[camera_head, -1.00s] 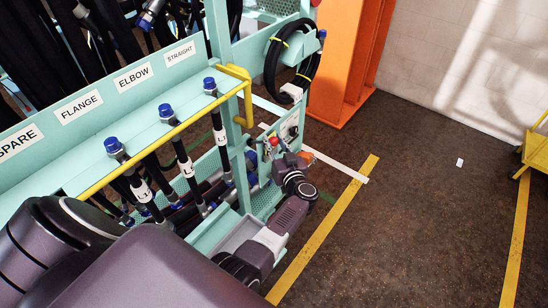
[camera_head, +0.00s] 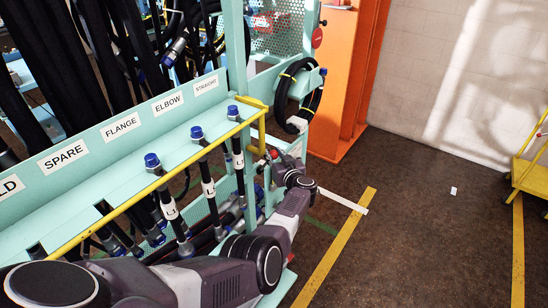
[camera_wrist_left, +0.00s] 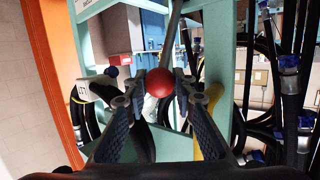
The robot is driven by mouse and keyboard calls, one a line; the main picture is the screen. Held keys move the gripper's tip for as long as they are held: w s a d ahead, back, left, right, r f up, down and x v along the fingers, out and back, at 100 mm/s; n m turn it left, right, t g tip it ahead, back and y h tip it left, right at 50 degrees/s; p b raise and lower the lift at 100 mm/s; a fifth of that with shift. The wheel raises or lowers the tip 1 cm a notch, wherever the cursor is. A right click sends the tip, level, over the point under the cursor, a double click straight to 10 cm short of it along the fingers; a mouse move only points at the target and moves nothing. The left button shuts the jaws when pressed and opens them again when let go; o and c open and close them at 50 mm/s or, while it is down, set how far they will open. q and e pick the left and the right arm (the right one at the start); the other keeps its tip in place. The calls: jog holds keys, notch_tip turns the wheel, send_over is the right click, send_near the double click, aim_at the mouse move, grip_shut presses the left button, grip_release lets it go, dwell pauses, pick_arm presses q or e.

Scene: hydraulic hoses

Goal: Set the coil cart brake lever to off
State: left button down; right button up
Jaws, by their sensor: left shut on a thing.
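The teal coil cart (camera_head: 135,130) fills the left of the head view, with hoses standing in it. Its brake lever ends in a red ball knob, which shows in the wrist view (camera_wrist_left: 159,82) and as a small red spot in the head view (camera_head: 274,154). A grey rod (camera_wrist_left: 174,40) runs up behind the knob in the wrist view. My left gripper (camera_head: 279,163) is at the cart's far right end, its fingers shut on the knob from both sides, also in the wrist view (camera_wrist_left: 157,88). The lever's base and any markings are hidden. My right gripper is not in view.
A yellow rail (camera_head: 160,184) runs along the cart's front. A coiled black hose (camera_head: 297,95) hangs beyond the gripper, near an orange post (camera_head: 345,85). Open floor (camera_head: 420,220) lies to the right, with yellow lines and a yellow cart (camera_head: 532,170).

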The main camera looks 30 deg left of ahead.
pick_arm(q)
jog(key=shift+s+a, duration=0.1)
jog(key=shift+a, duration=0.15)
jog(key=c, duration=1.9)
grip_release()
jog(key=shift+c, duration=0.2)
jog(key=o, duration=0.4)
jog(key=shift+a+f, duration=0.1)
jog(key=shift+c, duration=0.2)
jog(key=shift+d, duration=0.25)
